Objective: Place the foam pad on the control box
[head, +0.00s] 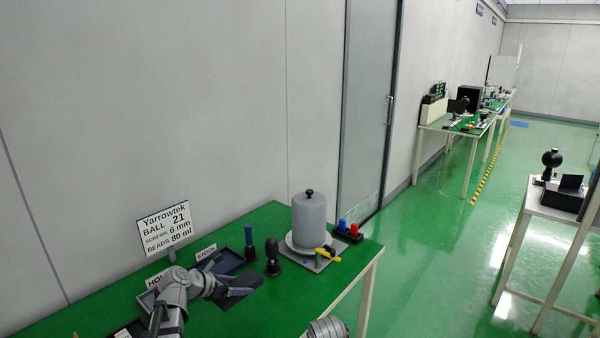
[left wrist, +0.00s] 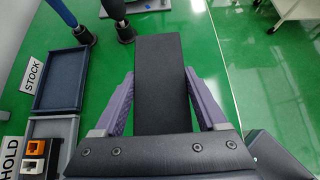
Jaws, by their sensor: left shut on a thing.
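My left gripper (head: 222,288) is over the near green bench. In the left wrist view its purple fingers (left wrist: 160,74) are shut on a flat black rectangular slab, which I take for the foam pad (left wrist: 163,55). The pad also shows as a dark tilted plate in the head view (head: 240,287). It appears held above the bench top. No control box is clearly identifiable; a small dark block with blue and red tops (head: 347,235) stands near the bench's far right corner.
A grey cylinder (head: 309,222) stands on a plate with a yellow handle. Two dark-based upright tools (head: 272,257) stand between it and the pad. Trays lie by the STOCK (head: 206,253) and HOLD signs. A sign board (head: 166,228) stands behind. The bench's front right is clear.

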